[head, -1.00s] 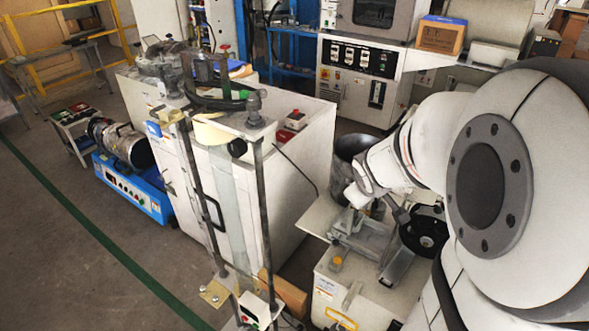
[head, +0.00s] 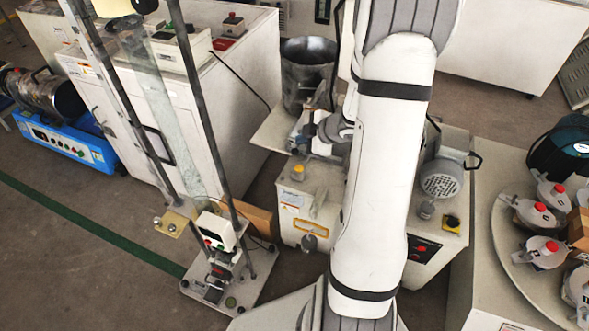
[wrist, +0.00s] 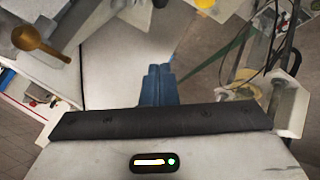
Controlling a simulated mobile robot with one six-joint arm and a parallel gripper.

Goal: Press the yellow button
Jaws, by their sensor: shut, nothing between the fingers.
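A small yellow button (head: 298,170) stands upright on the top of a white machine (head: 322,203), left of my arm in the head view. In the wrist view a brass-yellow knob on a stem (wrist: 38,42) shows at the upper left; it looks like the same button, but I cannot be sure. My gripper's blue fingers (wrist: 158,82) are together and empty in the wrist view, to the right of that knob and apart from it. In the head view my arm's end is close behind the button, and the fingertips are hard to make out.
A metal bucket (head: 306,75) stands behind the button. A tall-posted test stand (head: 228,285) is to the left. A grey motor (head: 441,178) and a round tray with several red-capped flasks (head: 507,232) are to the right. Floor shows at lower left.

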